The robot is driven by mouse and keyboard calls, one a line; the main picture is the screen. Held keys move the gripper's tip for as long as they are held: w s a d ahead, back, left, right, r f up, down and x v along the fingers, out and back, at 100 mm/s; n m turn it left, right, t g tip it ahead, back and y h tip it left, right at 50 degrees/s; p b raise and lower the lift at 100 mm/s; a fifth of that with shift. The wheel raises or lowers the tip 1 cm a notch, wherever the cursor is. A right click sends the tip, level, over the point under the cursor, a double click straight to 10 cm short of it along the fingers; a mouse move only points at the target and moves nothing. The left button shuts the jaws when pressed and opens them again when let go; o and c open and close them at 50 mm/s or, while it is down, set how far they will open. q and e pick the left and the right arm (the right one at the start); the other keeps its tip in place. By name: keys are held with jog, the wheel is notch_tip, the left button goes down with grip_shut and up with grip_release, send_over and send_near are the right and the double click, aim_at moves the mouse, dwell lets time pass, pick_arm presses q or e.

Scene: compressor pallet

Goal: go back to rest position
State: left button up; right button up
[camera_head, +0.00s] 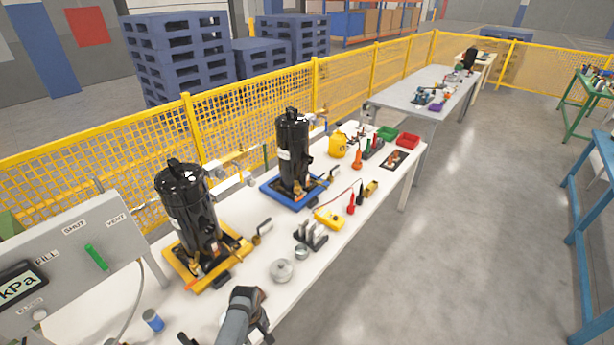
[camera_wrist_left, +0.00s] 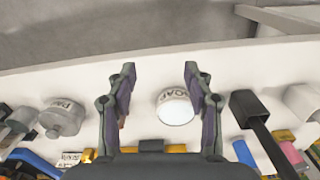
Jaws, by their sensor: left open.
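My left gripper (camera_head: 248,298) is over the front part of the white workbench (camera_head: 330,262) in the head view, at the bottom. In the left wrist view its two fingers (camera_wrist_left: 160,85) stand wide apart with nothing held between them. A round white-topped container marked SOAP (camera_wrist_left: 176,108) shows between the fingers, nearer the right one. I cannot tell that it touches a finger. A grey lidded tin (camera_wrist_left: 62,118) lies left of the fingers. I cannot make out my right gripper in either view.
Two black compressors stand on the bench, one on a yellow pallet (camera_head: 238,247), one on a blue pallet (camera_head: 270,187). A grey gauge panel (camera_head: 95,245) is at left. A metal tin (camera_head: 282,270) sits near my gripper. The floor (camera_head: 440,250) right of the bench is clear.

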pick_arm(q)
jog(key=s+a+f+m+b, duration=0.2)
jog(key=s+a+f+b, duration=0.1)
jog(key=s+f, duration=0.6)
jog(key=s+a+f+m+b, duration=0.2)
jog(key=s+f+b, duration=0.2)
jog(key=s+f, duration=0.55)
jog(key=s+a+f+m+b, duration=0.2)
jog(key=s+a+f, duration=0.1)
jog(key=s+f, duration=0.3)
jog(key=s+a+f+m+t+b, duration=0.1)
jog(key=s+a+f+m+b, duration=0.1)
jog(key=s+f, duration=0.5)
jog(key=s+a+m, duration=0.1)
jog(key=s+a, duration=0.1)
jog(key=s, duration=0.1)
jog(key=shift+s+y, duration=0.4)
pick_arm(e)
notch_tip(320, 180, down, 12)
jog(key=shift+w+a+r, duration=0.15)
jog(key=shift+a, duration=0.15)
